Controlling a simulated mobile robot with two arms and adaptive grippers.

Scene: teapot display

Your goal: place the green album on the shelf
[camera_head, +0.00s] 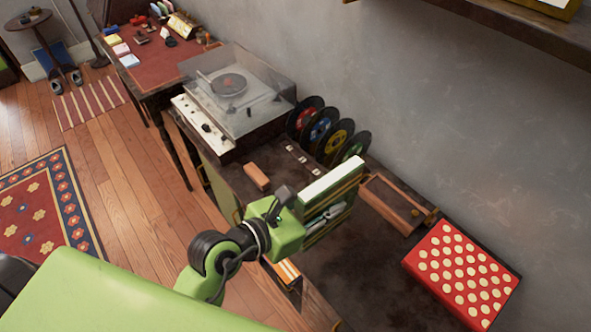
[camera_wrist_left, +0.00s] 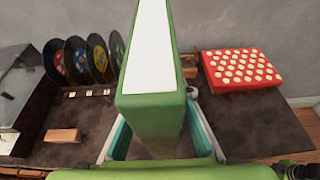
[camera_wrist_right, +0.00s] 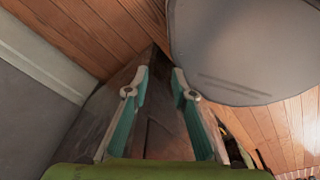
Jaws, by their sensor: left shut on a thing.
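The green album (camera_head: 334,178) is a thick block with a white top edge and green covers. It is upright between the fingers of my left gripper (camera_head: 322,222), above the dark cabinet top. In the left wrist view the album (camera_wrist_left: 150,110) fills the middle, with a finger on each side. My right gripper (camera_wrist_right: 160,75) shows only in its own wrist view. Its fingers are apart with nothing between them. A wooden wall shelf (camera_head: 500,22) is at the upper right of the head view.
A turntable (camera_head: 235,95), several records (camera_head: 325,130), a small wooden block (camera_head: 256,176), an open wooden holder (camera_head: 390,203) and a red box with cream dots (camera_head: 458,272) are on the cabinet (camera_head: 370,285). A yellow-framed item (camera_head: 560,8) sits on the shelf. The cabinet's front middle looks clear.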

